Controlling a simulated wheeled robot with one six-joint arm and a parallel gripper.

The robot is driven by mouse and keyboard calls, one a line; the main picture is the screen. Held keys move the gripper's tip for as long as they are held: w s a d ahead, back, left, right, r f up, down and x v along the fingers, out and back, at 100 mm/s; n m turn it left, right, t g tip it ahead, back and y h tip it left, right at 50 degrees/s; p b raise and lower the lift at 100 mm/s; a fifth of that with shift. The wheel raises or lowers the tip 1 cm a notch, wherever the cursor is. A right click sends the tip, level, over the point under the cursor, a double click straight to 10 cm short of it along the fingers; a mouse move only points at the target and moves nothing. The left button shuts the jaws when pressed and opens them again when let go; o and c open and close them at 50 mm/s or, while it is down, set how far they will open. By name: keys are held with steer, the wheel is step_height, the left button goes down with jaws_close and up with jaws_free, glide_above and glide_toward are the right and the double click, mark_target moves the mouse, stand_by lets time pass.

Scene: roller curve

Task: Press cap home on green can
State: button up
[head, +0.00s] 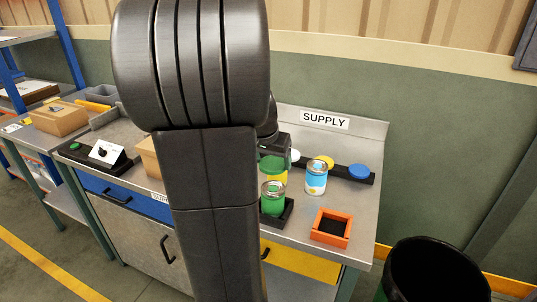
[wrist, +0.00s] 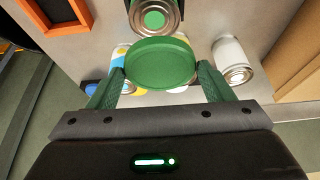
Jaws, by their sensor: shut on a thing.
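The green can (head: 272,201) stands upright in a black holder near the front of the supply bench, its silver top bare with a green spot. Its top (wrist: 154,18) also shows at the upper edge of the wrist view. My gripper (wrist: 158,75) is shut on a round green cap (wrist: 160,62), held between its two green fingers. In the wrist view the cap overlaps the can's near rim but does not sit over the can's middle. In the head view my gripper (head: 274,158) is behind the can, and my arm hides part of it.
A blue and yellow can (head: 316,179) stands right of the green can. A black rack with a yellow cap (head: 323,162) and blue cap (head: 361,172) is behind. An orange tray (head: 331,239) is at front right. A white can (wrist: 232,58) shows in the wrist view.

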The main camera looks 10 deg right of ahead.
mark_target(273, 187)
steer(key=shift+s, duration=0.55)
steer(key=shift+w+f+b, duration=0.15)
steer(key=shift+f+b, duration=0.45)
steer(key=shift+f, duration=0.2)
steer(key=shift+f+b, duration=2.05)
steer(key=shift+f, duration=0.55)
steer(key=shift+f+b, duration=0.7)
steer(key=shift+b, duration=0.05)
steer(key=o, duration=1)
steer(key=shift+o, duration=0.2)
steer(key=shift+r, duration=0.15)
steer(key=shift+r+p, duration=3.25)
steer(key=shift+r, duration=1.2)
